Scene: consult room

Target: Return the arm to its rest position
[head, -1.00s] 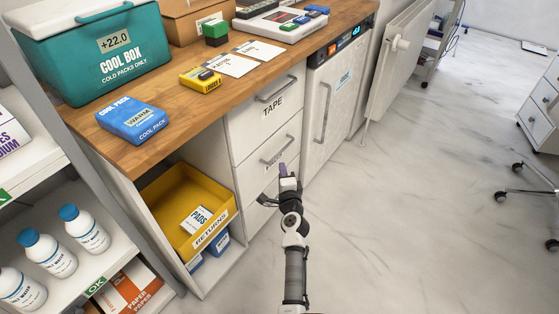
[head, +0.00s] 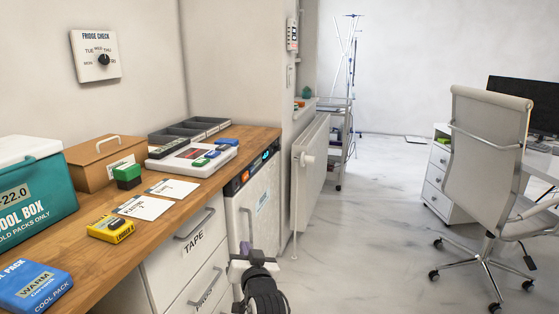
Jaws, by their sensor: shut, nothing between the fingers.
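My gripper (head: 246,248) shows at the bottom centre, in front of the white drawers and the small fridge. Its fingers are shut with nothing held between them. My arm is seen end-on behind it, and most of its length is below the picture edge. The gripper looks clear of the wooden counter (head: 126,258), which runs along the left. I cannot tell the exact gap between the gripper and the drawer (head: 205,290) behind it.
The counter holds a teal cool box (head: 22,195), a blue cool pack (head: 32,286), a yellow box (head: 110,229) and a cardboard box (head: 103,165). A radiator (head: 312,175) and a white office chair (head: 480,170) flank open floor (head: 370,255).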

